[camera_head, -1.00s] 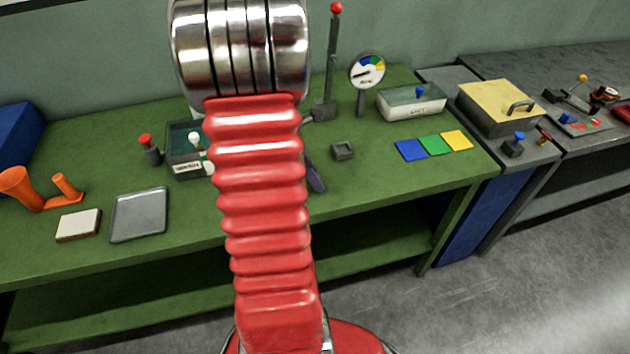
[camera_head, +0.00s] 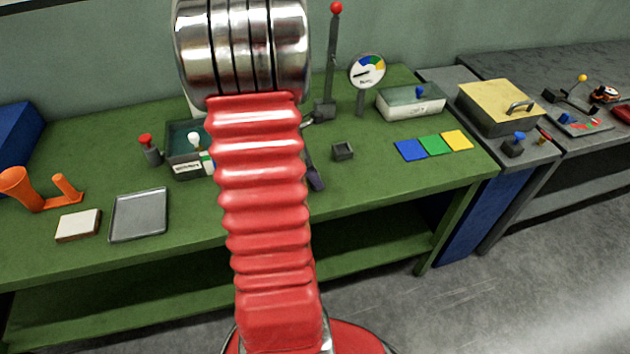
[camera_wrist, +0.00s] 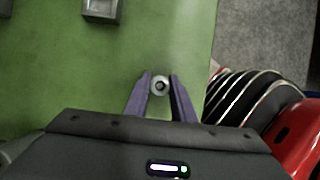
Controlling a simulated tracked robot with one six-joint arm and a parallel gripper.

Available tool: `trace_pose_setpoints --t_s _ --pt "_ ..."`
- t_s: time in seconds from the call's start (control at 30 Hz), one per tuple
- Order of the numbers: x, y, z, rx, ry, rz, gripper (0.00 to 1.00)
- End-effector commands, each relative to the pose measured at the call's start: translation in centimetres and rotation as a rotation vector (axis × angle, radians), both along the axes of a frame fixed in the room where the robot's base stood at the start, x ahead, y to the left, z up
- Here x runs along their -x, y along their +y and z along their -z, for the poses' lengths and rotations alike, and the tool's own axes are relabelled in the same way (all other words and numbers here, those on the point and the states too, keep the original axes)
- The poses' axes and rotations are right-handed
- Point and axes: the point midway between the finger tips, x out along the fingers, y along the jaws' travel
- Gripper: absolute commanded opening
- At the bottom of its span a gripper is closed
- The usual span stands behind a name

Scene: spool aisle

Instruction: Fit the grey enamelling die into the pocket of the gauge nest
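The grey enamelling die (camera_wrist: 160,86) is a small round piece with a dark centre, seen from above in the wrist view. My gripper (camera_wrist: 160,80) has its two purple fingers closed on the die's sides, near the fingertips. In the head view one finger (camera_head: 315,178) shows beside my red arm, and the die is hidden. The gauge nest (camera_head: 342,151) is a small dark grey square block with a pocket on top, standing on the green bench to the right of the finger. It also shows, cut by the top edge, in the wrist view (camera_wrist: 103,18).
Behind the nest stand a red-knobbed lever (camera_head: 331,70) and a dial gauge (camera_head: 367,72). Blue, green and yellow tiles (camera_head: 436,145) lie to the right. A grey tray (camera_head: 139,214) lies at the left.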

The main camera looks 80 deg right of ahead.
Motion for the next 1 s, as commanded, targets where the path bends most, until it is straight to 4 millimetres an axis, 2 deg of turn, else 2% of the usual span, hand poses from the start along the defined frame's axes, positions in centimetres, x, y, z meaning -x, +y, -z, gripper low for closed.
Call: trace_pose_setpoints --t_s 0.03,0.27,0.63,0.77,1.0 --pt "0.0 0.0 0.0 0.0 0.0 0.0 0.17" --pt "0.0 0.0 0.0 0.0 0.0 0.0 0.0" --pt "0.0 -0.1 -0.6 0.001 0.0 0.0 0.0" --pt "0.0 -0.1 -2.0 0.005 -0.002 0.001 0.0" --pt "0.0 -0.1 -6.2 0.005 -0.002 0.0 0.0"
